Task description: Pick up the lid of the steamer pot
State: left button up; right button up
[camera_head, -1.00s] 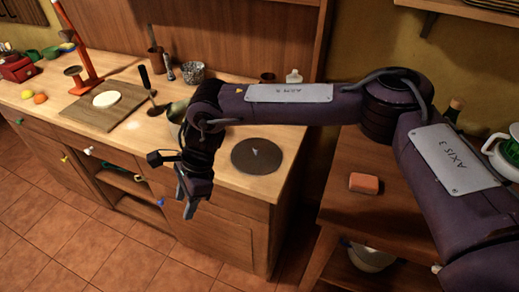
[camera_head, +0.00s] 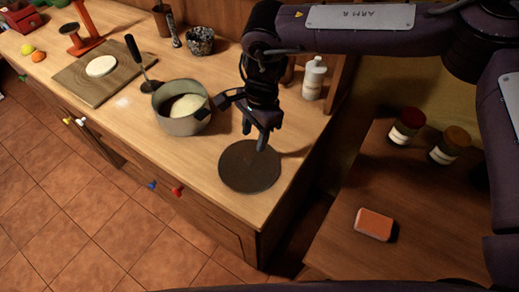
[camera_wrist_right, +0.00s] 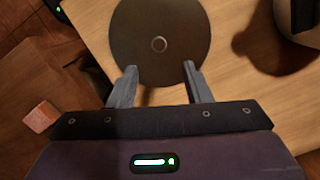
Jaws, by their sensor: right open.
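The lid (camera_head: 235,172) is a flat dark disc on the wooden counter, right of the grey pot (camera_head: 184,125). The pot is open, with something pale inside. In the right wrist view the lid (camera_wrist_right: 135,30) shows at the top, with a small round knob (camera_wrist_right: 159,45) at its middle. My right gripper (camera_head: 255,147) is open and empty over the lid's far part, fingers pointing down. In the wrist view its fingertips (camera_wrist_right: 160,68) reach over the lid's near edge, short of the knob. I cannot tell any contact. My left gripper is not in view.
A cutting board (camera_head: 85,88) with a pale round piece lies to the left. A white bottle (camera_head: 314,78) and a speckled cup (camera_head: 200,42) stand behind. A lower table at right holds two jars (camera_head: 406,126) and an orange block (camera_head: 374,224).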

aim_at(249, 158)
jog(key=f+p, duration=0.1)
jog(key=s+a+f+p, duration=0.1)
jog(key=f, duration=0.1)
jog(key=shift+s+a+f, duration=0.15)
jog(key=shift+a+f, duration=0.05)
notch_tip(249, 158, down, 3)
jog(key=shift+r+p, duration=0.1)
jog(key=shift+p, duration=0.5)
jog(key=shift+f, duration=0.45)
jog(key=shift+a, duration=0.1)
jog(key=c, duration=0.7)
jog(key=shift+c, duration=1.4)
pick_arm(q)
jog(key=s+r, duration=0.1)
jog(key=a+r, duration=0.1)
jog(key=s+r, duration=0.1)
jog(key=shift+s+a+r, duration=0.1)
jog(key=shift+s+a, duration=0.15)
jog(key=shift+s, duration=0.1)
pick_arm(e)
grip_shut()
